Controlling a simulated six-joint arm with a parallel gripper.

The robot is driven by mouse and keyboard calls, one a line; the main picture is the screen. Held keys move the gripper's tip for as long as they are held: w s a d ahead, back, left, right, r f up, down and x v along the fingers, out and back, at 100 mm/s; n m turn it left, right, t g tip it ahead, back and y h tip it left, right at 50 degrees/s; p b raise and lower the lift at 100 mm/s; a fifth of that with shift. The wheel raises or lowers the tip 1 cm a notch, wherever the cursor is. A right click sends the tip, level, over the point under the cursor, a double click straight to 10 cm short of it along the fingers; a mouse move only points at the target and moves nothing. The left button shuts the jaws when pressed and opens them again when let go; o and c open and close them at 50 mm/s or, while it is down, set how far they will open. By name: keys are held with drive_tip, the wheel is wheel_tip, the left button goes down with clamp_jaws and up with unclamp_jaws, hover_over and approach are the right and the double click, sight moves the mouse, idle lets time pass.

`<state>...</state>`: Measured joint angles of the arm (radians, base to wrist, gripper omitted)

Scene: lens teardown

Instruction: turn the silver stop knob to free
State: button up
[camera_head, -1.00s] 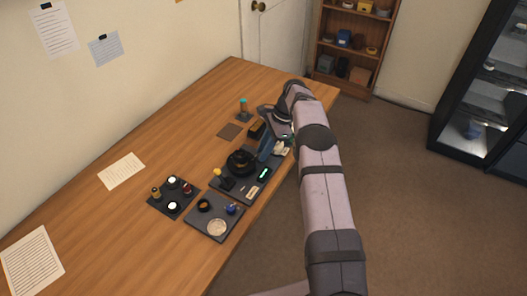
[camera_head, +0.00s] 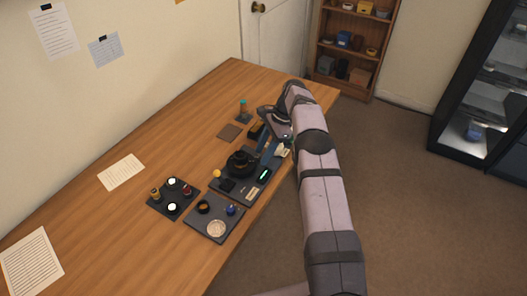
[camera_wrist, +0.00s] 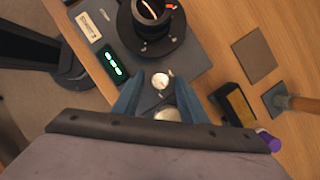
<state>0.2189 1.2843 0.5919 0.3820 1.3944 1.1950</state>
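My gripper (camera_wrist: 160,88) points down at the dark base plate (camera_wrist: 192,58), its two blue fingers apart. A small pale round dial (camera_wrist: 160,80) with a dark mark shows between the fingertips in the wrist view. A larger silvery round cap (camera_wrist: 167,114) shows nearer the palm, partly hidden by the gripper body. I cannot tell for sure which one is the stop knob, or its setting. Gaps show beside the dial, so the fingers do not appear closed on it. In the head view my gripper (camera_head: 270,150) is at the plate's far end and hides the knob.
A black round lens mount (camera_wrist: 150,25) and a green-lit display (camera_wrist: 113,65) stand on the plate. Two dark trays (camera_head: 188,210) of small parts are nearer.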

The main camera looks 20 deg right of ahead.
drive_tip(key=v, duration=0.5)
drive_tip(key=shift+r, duration=0.35)
drive_tip(key=shift+p+v, duration=0.7)
drive_tip(key=shift+v, duration=0.15)
drive_tip(key=shift+f, duration=0.1)
drive_tip(key=a+r+n, duration=0.2)
drive_tip(key=a+r, duration=0.5)
drive_tip(key=a, duration=0.2)
drive_tip(key=n+h, duration=0.4)
drive_tip(key=h, duration=0.1)
hover_over(262, 154)
wheel_tip(262, 154, down, 6)
drive_tip(key=shift+f+b, duration=0.1)
drive_tip(key=shift+b, duration=0.25)
drive_tip(key=shift+s+f+p, duration=0.1)
drive_tip(key=shift+f+p, duration=0.9)
drive_tip(key=shift+f, duration=2.7)
